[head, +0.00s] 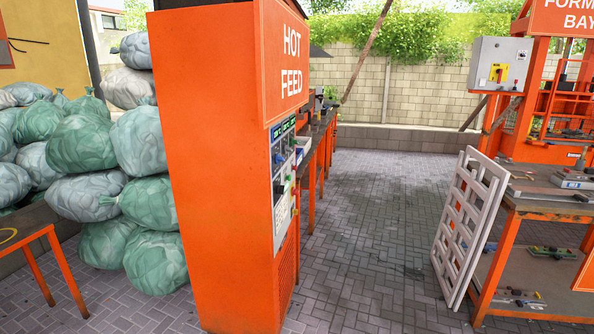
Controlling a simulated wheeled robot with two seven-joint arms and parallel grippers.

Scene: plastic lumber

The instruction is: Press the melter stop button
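A tall orange cabinet (220,170) marked HOT FEED stands near the centre of the head view. Its control panel (284,180) is on the right-hand face and is seen at a steep angle. Small displays, knobs and coloured buttons show on it, with green and red spots among them. I cannot tell which of them is the melter stop button. Neither of my grippers is in view.
Stacked green and grey sacks (120,165) fill the left, beside an orange-legged table (45,240). A white lattice panel (470,225) leans against an orange workbench (540,195) on the right. A grey box (500,63) hangs above. Paved floor (375,240) between is clear.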

